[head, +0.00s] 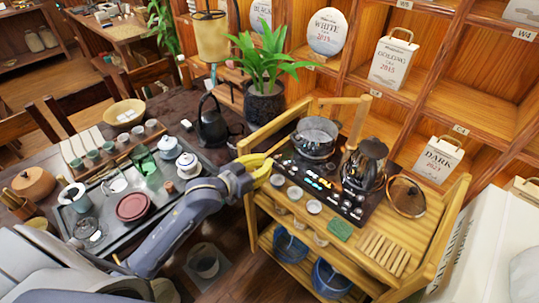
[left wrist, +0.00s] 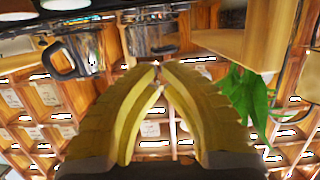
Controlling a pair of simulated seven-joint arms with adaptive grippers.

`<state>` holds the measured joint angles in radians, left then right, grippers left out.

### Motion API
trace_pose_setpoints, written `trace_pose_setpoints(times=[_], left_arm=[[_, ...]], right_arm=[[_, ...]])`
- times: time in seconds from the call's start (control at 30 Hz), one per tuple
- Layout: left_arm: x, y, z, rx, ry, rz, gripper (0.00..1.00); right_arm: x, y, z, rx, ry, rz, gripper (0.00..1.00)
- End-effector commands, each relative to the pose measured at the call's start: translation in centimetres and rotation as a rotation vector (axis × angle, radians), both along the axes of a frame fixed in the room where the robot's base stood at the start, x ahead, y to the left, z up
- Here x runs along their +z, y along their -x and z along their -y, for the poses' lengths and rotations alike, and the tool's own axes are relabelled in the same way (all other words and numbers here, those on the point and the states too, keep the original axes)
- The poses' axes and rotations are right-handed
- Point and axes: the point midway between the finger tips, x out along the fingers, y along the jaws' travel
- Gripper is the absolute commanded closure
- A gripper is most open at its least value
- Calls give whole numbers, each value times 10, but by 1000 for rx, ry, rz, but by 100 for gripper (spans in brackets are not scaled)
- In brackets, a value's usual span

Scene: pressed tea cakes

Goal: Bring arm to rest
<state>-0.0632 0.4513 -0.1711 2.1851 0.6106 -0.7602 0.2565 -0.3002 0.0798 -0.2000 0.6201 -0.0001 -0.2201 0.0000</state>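My left arm reaches in from the lower left of the head view. Its yellow gripper (head: 262,165) hovers beside the left edge of the wooden tea cart (head: 455,215). In the left wrist view the two fingers (left wrist: 157,70) lean together and meet at their tips, with nothing seen between them. My right gripper does not show in either view.
The cart carries a glass pot (head: 315,138), a dark kettle (head: 364,165) and several cups. A potted plant (head: 265,75) stands behind the gripper. A tea tray (head: 103,250) with teaware lies left of the arm. Shelves (head: 470,95) line the back.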

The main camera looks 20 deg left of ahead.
Motion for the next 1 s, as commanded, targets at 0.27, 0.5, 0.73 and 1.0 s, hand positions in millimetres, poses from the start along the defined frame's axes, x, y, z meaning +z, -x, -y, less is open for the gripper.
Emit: trace_pose_setpoints(times=[0.27,0.5,0.73,1.0], left_arm=[[-23,20,1,19,-85,-39,100],[-95,108,-19,108,-455,-219,100],[-124,177,-50,174,-714,-378,100],[-133,238,-78,220,-900,-525,100]], right_arm=[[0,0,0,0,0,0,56],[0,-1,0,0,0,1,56],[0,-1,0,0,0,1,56],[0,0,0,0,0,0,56]])
